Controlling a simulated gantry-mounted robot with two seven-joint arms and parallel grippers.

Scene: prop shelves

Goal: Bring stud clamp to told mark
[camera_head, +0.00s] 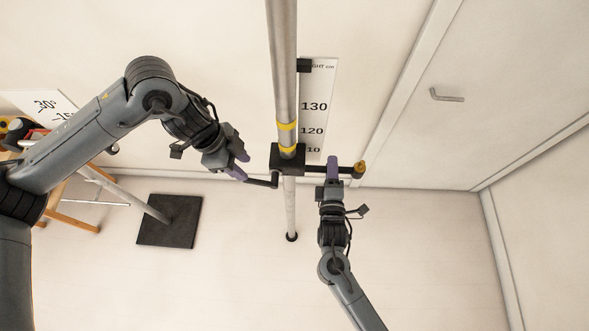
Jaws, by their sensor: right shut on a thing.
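The stud clamp (287,160) is a black block around the upright metal pole (284,60), just below two yellow bands.
A height scale (318,110) with 130, 120 and a partly hidden 10 is on the wall behind the pole. A black base plate (170,222) with a slanted pole, an angle sign (45,103) and a wooden stand (72,222) are left. The right floor is clear.

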